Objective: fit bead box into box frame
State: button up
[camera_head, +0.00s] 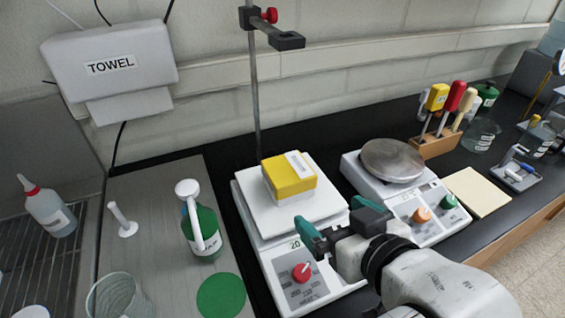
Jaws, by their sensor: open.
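I cannot pick out a box frame for certain in this view. My gripper (334,219), with teal fingers, is open and appears empty. It is in front of and to the right of the yellow box, apart from it, over the stirrer's front edge. My gripper and arm hide part of the stirrer's front panel.
A clamp stand (254,90) rises behind the stirrer. A second device (420,208) with a round grey plate stands to the right. A green bottle (203,232) and a clear beaker (113,297) are at left. A tool rack (436,144) and beige pad (478,192) lie farther right.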

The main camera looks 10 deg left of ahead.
aim_at(298, 181)
jog(key=w+a, duration=0.4)
jog(key=shift+w+f, duration=0.15)
jog(key=shift+f, duration=0.05)
jog(key=shift+p+x, duration=0.85)
jog(key=shift+x, duration=2.1)
jog(key=shift+r+y, duration=0.2)
jog(key=shift+y, duration=0.1)
jog(key=c, duration=1)
jog(key=shift+o, duration=0.2)
jog(key=shift+r, duration=0.2)
